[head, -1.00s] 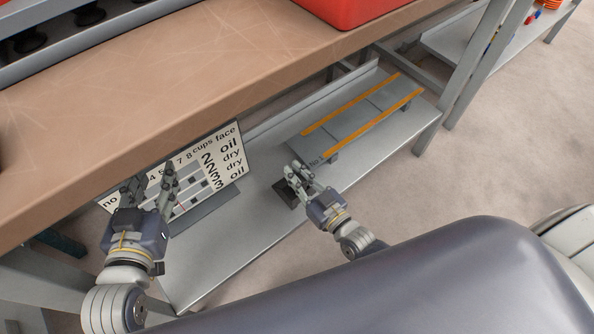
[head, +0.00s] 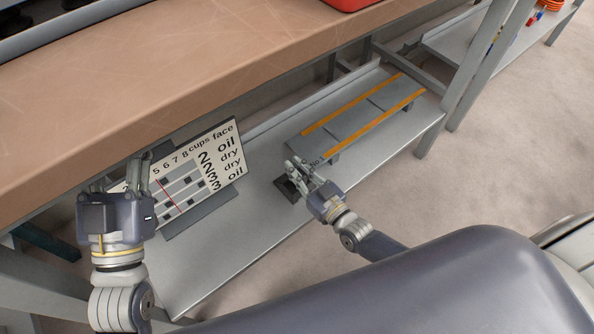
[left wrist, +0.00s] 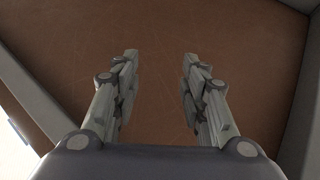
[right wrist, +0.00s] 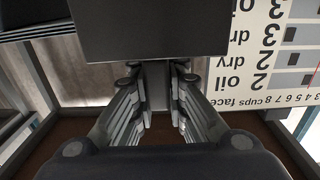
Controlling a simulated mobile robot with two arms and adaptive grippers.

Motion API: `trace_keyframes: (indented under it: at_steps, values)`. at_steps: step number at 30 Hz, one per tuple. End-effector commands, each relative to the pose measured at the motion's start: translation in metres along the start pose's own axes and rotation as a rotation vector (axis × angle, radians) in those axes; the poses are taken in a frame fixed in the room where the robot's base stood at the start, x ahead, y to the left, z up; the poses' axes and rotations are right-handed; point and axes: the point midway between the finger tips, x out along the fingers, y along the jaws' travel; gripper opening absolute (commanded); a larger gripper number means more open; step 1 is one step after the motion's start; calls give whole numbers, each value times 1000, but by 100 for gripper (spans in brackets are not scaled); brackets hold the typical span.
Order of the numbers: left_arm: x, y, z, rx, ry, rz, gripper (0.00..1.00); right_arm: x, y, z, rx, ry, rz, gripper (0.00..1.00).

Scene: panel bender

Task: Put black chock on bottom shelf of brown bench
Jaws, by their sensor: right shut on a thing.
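The black chock (head: 286,191) is at the grey bottom shelf (head: 245,232) of the brown bench (head: 230,85), near the shelf's front edge. My right gripper (head: 293,170) is shut on it. In the right wrist view, the chock (right wrist: 150,35) shows as a wide dark block, with a narrower part between the fingertips (right wrist: 158,72). I cannot tell whether it rests on the shelf or hangs just above. My left gripper (head: 128,172) is open and empty in front of the bench; the left wrist view shows its fingers (left wrist: 160,62) apart before a brown surface.
A white sign (head: 225,155) with numbers and words stands tilted on the shelf, left of the chock. A grey plate with orange strips (head: 365,118) lies behind and right of it. The shelf's front left part is clear. A red bin (head: 348,4) stands on the bench top.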

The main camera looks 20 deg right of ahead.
Motion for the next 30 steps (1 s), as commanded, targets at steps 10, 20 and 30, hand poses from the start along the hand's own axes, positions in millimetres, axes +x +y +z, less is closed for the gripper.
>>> trace_keyframes:
  at_steps: [10, 20, 30]
  values:
    - [0, 1, -7, -1, 34, 1, 40, 0, 0, 1, 0, 3, 0, 0]
    - [-1, 1, -14, -2, 72, 3, 40, 0, 0, 4, 0, 1, 1, 22]
    - [-1, 2, -13, -3, 69, 3, 40, 0, 0, 4, 0, 1, 0, 34]
